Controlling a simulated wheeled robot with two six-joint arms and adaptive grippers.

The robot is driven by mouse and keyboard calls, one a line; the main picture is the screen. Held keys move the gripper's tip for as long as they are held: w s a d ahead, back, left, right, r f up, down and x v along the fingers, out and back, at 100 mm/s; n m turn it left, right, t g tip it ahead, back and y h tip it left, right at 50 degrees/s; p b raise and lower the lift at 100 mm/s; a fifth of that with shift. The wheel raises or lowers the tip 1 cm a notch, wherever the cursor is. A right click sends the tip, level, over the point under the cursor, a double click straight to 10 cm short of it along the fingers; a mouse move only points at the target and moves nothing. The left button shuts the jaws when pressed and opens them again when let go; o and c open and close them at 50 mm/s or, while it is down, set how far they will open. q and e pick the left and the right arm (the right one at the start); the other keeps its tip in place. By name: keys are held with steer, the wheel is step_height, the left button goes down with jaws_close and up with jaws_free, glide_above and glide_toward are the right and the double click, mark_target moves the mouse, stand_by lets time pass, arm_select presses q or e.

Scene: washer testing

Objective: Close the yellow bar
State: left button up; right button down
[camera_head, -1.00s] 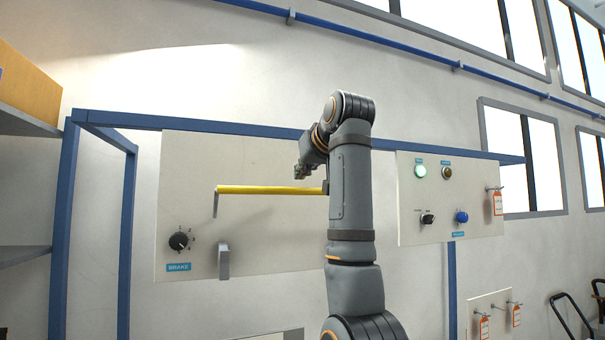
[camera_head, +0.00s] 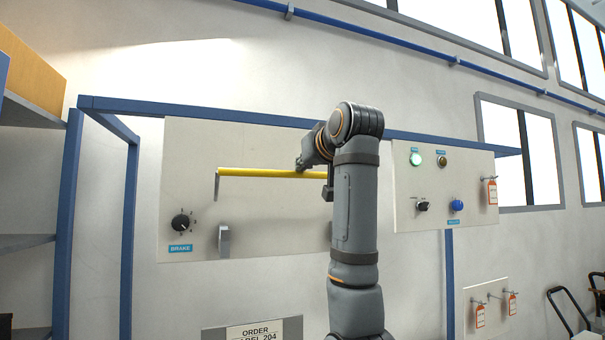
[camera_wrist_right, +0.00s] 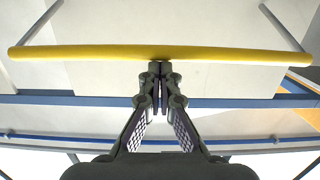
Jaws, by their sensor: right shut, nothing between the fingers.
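The yellow bar (camera_head: 258,173) runs level across the left white panel in the head view, held out on a grey arm at its left end. In the right wrist view the yellow bar (camera_wrist_right: 90,52) spans the picture, with a grey arm at each end. My right gripper (camera_head: 300,165) is at the bar's right part, and its fingers are shut with nothing between them. In the right wrist view the fingertips (camera_wrist_right: 160,66) are together at the bar's edge, touching or very close to it. My left gripper is not in view.
The left panel (camera_head: 190,150) carries a black brake knob (camera_head: 180,222) and a grey catch (camera_head: 224,240). The right panel (camera_head: 405,190) has a green light (camera_head: 415,160), a switch and a blue button (camera_head: 457,205). A blue frame (camera_head: 72,220) and shelf stand at left.

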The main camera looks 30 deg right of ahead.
step_height(320, 180, down, 11)
steer(key=s+t+h+b, duration=0.1)
steer(key=t+b, duration=0.4)
steer(key=b, duration=1.2)
steer(key=shift+s+a+b, duration=0.2)
steer(key=shift+s+b, duration=0.15)
steer(key=shift+s, duration=0.1)
